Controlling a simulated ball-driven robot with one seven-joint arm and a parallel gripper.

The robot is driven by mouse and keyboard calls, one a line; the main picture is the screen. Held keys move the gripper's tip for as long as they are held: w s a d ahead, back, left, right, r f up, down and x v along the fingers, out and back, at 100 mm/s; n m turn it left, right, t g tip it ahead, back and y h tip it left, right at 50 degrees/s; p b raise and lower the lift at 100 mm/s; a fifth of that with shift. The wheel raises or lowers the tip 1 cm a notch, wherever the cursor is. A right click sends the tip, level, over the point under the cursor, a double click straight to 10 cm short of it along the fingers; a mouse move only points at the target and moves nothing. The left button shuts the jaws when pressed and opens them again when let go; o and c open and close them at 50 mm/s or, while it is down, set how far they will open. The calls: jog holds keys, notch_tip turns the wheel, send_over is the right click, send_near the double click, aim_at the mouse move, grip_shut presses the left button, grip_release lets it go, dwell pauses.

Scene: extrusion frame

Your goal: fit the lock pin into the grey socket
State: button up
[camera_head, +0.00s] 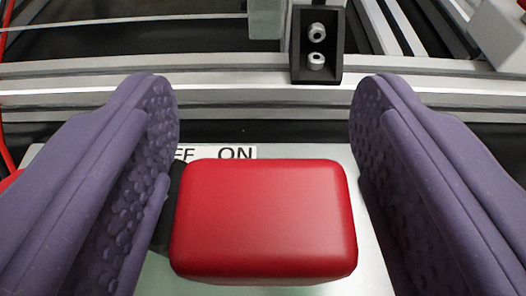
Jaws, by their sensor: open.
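My gripper (264,115) is open, with one purple dimpled finger on each side of a red block (262,218). The block has rounded edges and sits low in the middle of the view, nearer the left finger. A gap shows between the block and the right finger. A dark part (172,205) shows at the block's left side, mostly hidden by the finger and block. I cannot make out a lock pin or a grey socket for certain; whether the red block is part of either I cannot tell.
Red cable shows at far left.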

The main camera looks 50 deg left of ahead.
jog(key=c, duration=1)
jog(key=shift+c, duration=0.2)
jog(key=shift+r, duration=0.1)
